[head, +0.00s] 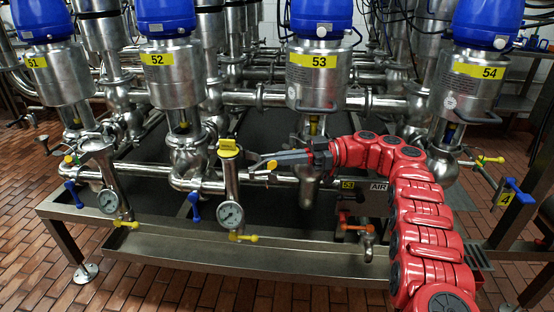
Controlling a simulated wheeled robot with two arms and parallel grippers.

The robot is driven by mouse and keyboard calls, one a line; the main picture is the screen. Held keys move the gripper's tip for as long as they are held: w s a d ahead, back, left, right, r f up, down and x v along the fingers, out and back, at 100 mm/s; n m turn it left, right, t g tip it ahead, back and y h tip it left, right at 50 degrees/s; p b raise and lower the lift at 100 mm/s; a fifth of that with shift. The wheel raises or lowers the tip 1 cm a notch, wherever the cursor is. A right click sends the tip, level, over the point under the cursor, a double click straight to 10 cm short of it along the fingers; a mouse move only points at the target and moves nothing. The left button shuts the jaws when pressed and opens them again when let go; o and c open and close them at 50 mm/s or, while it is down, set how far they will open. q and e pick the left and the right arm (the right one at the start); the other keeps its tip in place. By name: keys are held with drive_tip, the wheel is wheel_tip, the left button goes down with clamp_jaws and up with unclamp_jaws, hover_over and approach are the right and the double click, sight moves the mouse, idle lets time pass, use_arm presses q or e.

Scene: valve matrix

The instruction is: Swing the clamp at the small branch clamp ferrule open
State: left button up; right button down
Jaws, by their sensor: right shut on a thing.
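The small branch (231,183) is a short steel pipe in front of valve 53, with a yellow piece (228,148) at its top and a pressure gauge (230,214) below. The clamp at its ferrule (245,155) is small and partly hidden by my fingers, so I cannot tell how far its halves are apart. My right gripper (256,164) reaches in from the right with its grey fingers level. It is shut on the clamp at the right side of the branch's upper end. My left gripper is not in view.
Blue-topped valves 51, 52, 53 (319,75) and 54 (470,85) stand close behind. Another gauge branch (107,185) is at the left. A horizontal steel pipe (150,170) runs behind the branch. A steel drip tray (250,262) lies below, above brick-tiled floor.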

drive_tip(key=shift+w+r, duration=0.1)
drive_tip(key=shift+r, duration=0.3)
drive_tip(key=c, duration=1)
unclamp_jaws()
drive_tip(key=shift+f, duration=0.1)
